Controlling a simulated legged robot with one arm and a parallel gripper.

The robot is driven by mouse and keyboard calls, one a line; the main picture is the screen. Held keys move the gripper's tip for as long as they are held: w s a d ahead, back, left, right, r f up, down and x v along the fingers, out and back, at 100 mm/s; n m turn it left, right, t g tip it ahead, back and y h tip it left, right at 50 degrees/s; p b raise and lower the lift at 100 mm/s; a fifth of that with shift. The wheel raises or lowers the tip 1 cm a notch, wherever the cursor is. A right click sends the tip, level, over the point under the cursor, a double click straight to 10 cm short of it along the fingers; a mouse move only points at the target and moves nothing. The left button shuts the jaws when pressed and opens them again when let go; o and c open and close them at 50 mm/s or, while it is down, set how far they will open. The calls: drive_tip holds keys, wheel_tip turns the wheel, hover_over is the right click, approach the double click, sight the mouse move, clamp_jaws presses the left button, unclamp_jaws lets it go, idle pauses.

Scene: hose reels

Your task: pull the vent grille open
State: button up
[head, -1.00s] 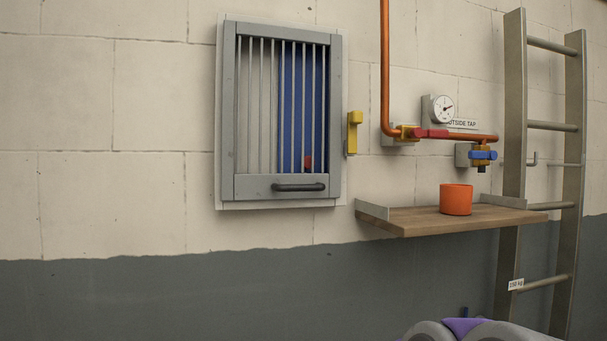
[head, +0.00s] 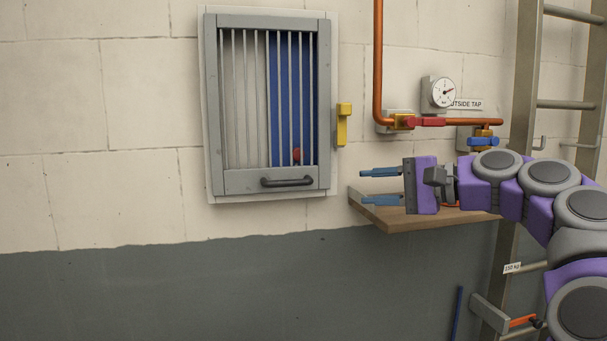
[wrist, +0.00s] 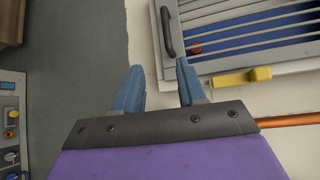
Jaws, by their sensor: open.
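The vent grille (head: 220,120) is a grey barred frame on the wall, and it looks shut. Its dark bar handle (head: 287,182) runs along the bottom rail. Behind the bars are a blue panel (head: 290,95) and a small red object (head: 296,155). My gripper (head: 380,187) is open and empty, to the right of the handle and a little lower in the picture, apart from it. In the wrist view, the handle (wrist: 172,32) lies beyond the blue fingertips (wrist: 158,70), and the grille bars (wrist: 245,28) fill the upper right.
A yellow catch-like block (head: 343,124) sits on the wall just right of the grille. A wooden shelf (head: 400,220), orange copper pipe (head: 378,60), gauge (head: 443,93), blue-handled tap (head: 483,141) and ladder (head: 526,110) stand on the right. The wall left of the grille is bare.

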drive_tip(key=d, duration=0.1)
approach(296, 183)
drive_tip(key=x, duration=0.4)
drive_tip(key=shift+a+f, duration=0.15)
drive_tip(key=shift+a, duration=0.15)
drive_tip(key=shift+w+d, duration=0.15)
drive_tip(key=shift+w, duration=0.1)
drive_tip(key=x, duration=0.3)
drive_tip(key=s+x, duration=0.1)
drive_tip(key=x, duration=0.1)
drive_tip(key=a+x, duration=0.1)
drive_tip(key=x, duration=0.2)
drive_tip(key=shift+s+a+p, duration=0.1)
drive_tip(key=shift+a+p, duration=0.2)
drive_tip(key=shift+s+a, duration=0.15)
drive_tip(key=shift+a, duration=0.2)
drive_tip(key=d, duration=0.1)
drive_tip(key=w+d, duration=0.1)
drive_tip(key=d, duration=0.1)
drive_tip(key=shift+d, duration=0.15)
drive_tip(key=shift+c, duration=0.4)
drive_tip(key=shift+s+d+r, duration=0.25)
drive_tip(key=shift+s+d, duration=0.05)
drive_tip(key=c, duration=0.3)
drive_tip(key=shift+a+f, duration=0.1)
drive_tip(key=shift+a, duration=0.65)
clamp_jaws()
